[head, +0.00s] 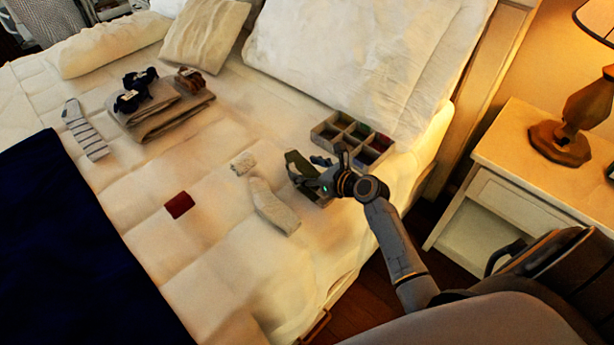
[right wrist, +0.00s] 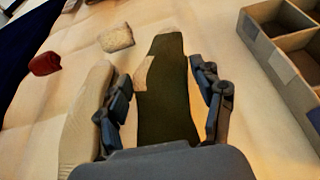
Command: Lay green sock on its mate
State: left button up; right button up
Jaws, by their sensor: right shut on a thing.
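A dark green sock (head: 295,162) is at the right side of the bed, beside the sectioned box. My right gripper (head: 318,172) is over it, with its fingers around the sock. In the right wrist view the green sock (right wrist: 168,95) stretches away between the two fingers of the right gripper (right wrist: 164,95), with a pale patch on its left edge. The gripper is shut on it. I cannot make out a separate second green sock; one may be hidden under the gripper or the held sock. My left gripper is out of view.
A cream sock (head: 270,205) lies just left of the gripper, near a small whitish bundle (head: 243,163) and a dark red folded cloth (head: 179,205). The sectioned box (head: 327,130) is behind. A striped sock (head: 85,131) and folded towels (head: 158,117) lie farther left.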

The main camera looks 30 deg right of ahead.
notch_tip(320, 180, down, 2)
jog(key=shift+f, duration=0.15)
jog(key=o, duration=0.5)
jog(key=shift+s+f, duration=0.1)
jog(key=shift+c, duration=0.2)
jog(key=o, duration=0.4)
jog(key=shift+o, duration=0.2)
jog(key=shift+r, duration=0.25)
jog(key=p+v, duration=0.1)
jog(key=v, duration=1.1)
